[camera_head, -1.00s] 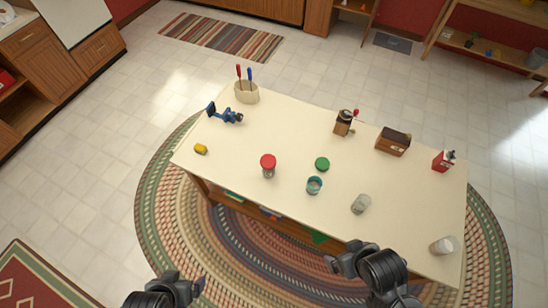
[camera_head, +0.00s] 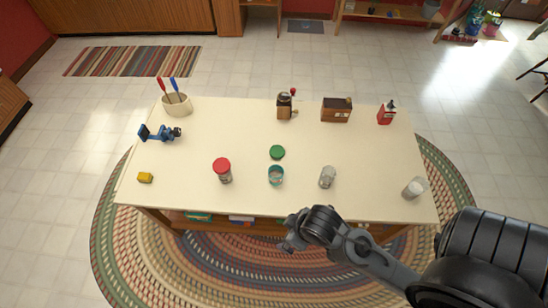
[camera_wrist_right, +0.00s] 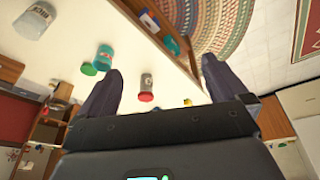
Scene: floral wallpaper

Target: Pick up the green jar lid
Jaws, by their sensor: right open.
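The green jar lid (camera_head: 277,152) lies flat on the cream table (camera_head: 250,205), near its middle. A teal open jar (camera_head: 276,175) stands just in front of it. My right gripper (camera_head: 289,245) is off the table's front edge, apart from the lid, with the teal jar between them. In the right wrist view my right gripper (camera_wrist_right: 163,68) is open with nothing between its fingers. The green lid (camera_wrist_right: 88,69) shows there left of the fingers, beside the teal jar (camera_wrist_right: 104,57). My left gripper is out of view.
A red-lidded jar (camera_head: 222,170) stands left of the lid. A clear jar (camera_head: 327,177) and a whitish jar (camera_head: 414,187) stand to the right. A coffee grinder (camera_head: 285,106) and a wooden box (camera_head: 336,110) are behind. The table around the lid's left and back is clear.

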